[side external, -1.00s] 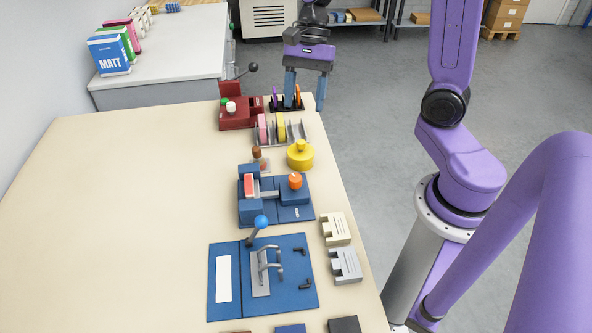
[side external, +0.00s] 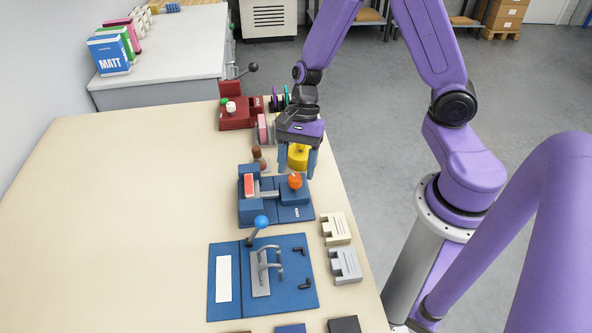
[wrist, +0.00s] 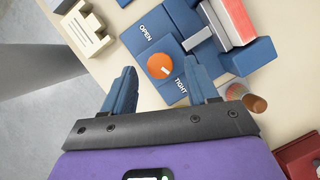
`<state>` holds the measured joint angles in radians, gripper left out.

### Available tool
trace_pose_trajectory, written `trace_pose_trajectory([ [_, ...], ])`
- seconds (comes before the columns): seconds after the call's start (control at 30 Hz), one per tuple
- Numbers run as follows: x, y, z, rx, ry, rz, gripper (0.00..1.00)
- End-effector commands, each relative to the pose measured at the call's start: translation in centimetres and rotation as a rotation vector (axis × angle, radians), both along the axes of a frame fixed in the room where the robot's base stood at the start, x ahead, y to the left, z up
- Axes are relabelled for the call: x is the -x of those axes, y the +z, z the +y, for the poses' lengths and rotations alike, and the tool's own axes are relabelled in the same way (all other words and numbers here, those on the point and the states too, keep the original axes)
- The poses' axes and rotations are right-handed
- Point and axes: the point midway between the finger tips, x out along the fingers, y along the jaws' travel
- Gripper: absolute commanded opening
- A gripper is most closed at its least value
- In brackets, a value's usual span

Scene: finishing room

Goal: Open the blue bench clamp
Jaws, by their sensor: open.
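The blue bench clamp (side external: 250,208) stands near the table's right edge, with an orange knob (side external: 295,181) on its right part. A red-topped block (side external: 249,186) sits between its jaws. The wrist view shows the orange knob (wrist: 160,66) on the blue plate between the printed words OPEN and TIGHT; its white mark is small and its setting is hard to read. My gripper (side external: 297,175) is open and empty, pointing down just above and behind the knob. In the wrist view, the knob appears between my gripper's fingertips (wrist: 164,70), with no visible contact.
A blue board (side external: 292,292) with a metal toggle and a blue-ball lever (side external: 261,222) lies in front. A yellow round object (side external: 298,158) is behind my fingers. Pale blocks (side external: 336,229) line the right edge. A red lever fixture (side external: 238,117) stands farther back. The table's left is clear.

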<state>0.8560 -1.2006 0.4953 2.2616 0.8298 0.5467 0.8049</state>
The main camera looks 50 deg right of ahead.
Motion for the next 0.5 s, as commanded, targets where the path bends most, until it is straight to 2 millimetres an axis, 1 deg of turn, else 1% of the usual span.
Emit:
trace_pose_trajectory([
  [0.1,0.2,-1.0,0.4,0.001,0.0,0.002,0.59],
  [0.2,0.3,-1.5,0.5,0.001,-0.001,0.002,0.59],
  [0.5,0.3,-1.7,0.7,0.002,0.0,-0.001,0.59],
])
